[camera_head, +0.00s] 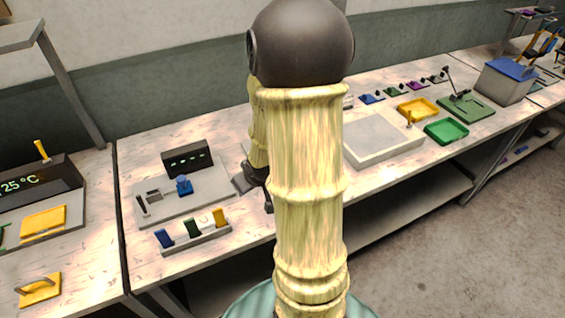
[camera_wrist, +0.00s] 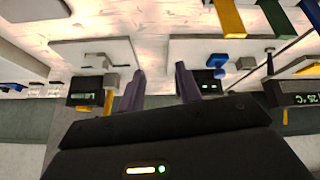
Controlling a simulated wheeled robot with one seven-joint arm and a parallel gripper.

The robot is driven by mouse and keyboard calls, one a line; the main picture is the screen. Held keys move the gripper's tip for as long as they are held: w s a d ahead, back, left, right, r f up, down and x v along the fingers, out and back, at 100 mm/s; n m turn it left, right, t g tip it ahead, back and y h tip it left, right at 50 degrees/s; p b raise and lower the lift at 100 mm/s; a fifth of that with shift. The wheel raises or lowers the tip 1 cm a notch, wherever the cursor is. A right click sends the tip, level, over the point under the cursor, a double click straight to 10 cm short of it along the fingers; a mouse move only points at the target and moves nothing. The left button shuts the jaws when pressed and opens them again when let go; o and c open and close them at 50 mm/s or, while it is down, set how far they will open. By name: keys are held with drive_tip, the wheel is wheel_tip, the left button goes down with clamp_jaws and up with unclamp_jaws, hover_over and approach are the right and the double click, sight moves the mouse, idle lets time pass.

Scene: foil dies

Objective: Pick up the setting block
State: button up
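No object is labelled as the setting block, so I cannot tell which one it is. A rack (camera_head: 197,238) at the front of the bench holds a blue block (camera_head: 164,238), a green block (camera_head: 192,227) and a yellow block (camera_head: 220,217), all upright. The wrist view shows the yellow block (camera_wrist: 228,17) and green block (camera_wrist: 278,18) at its top right. My gripper (camera_head: 262,190) is right of the rack, partly hidden by my arm. In the wrist view its two fingers (camera_wrist: 160,88) are apart with nothing between them.
Behind the rack is a grey board (camera_head: 190,205) with a black display box (camera_head: 187,158), a blue knob-like part (camera_head: 184,185) and small grey parts. Another board (camera_wrist: 85,50) with a display shows in the wrist view. A large grey plate (camera_head: 380,140) and trays stand right.

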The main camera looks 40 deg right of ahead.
drive_tip(key=d+f+m+t+b, duration=0.1)
drive_tip(key=d+f+t+b, duration=0.1)
drive_tip(key=d, duration=0.6)
drive_tip(key=s+d+f+m+t+h+b, duration=0.1)
drive_tip(key=d+f+t+b, duration=0.1)
drive_tip(key=d+t, duration=0.3)
drive_tip(key=d+f, duration=0.1)
drive_tip(key=d, duration=0.2)
drive_tip(key=shift+s+d+f+h, duration=0.15)
drive_tip(key=shift+s+f+h, duration=0.05)
drive_tip(key=shift+s+h, duration=0.1)
drive_tip(key=p+x, duration=0.2)
drive_tip(key=x, duration=0.9)
drive_tip(key=shift+w+p, duration=0.15)
drive_tip(key=shift+p, duration=0.2)
drive_tip(key=shift+w+d+f, duration=0.15)
drive_tip(key=shift+w+f, duration=0.15)
drive_tip(key=shift+w, duration=0.1)
drive_tip(key=shift+w, duration=0.1)
drive_tip(key=shift+f+p+x, duration=0.2)
drive_tip(key=shift+p+x, duration=0.35)
drive_tip(key=shift+x, duration=0.7)
drive_tip(key=shift+f+p+x, duration=0.15)
drive_tip(key=shift+p+x, duration=0.4)
drive_tip(key=shift+x, duration=0.7)
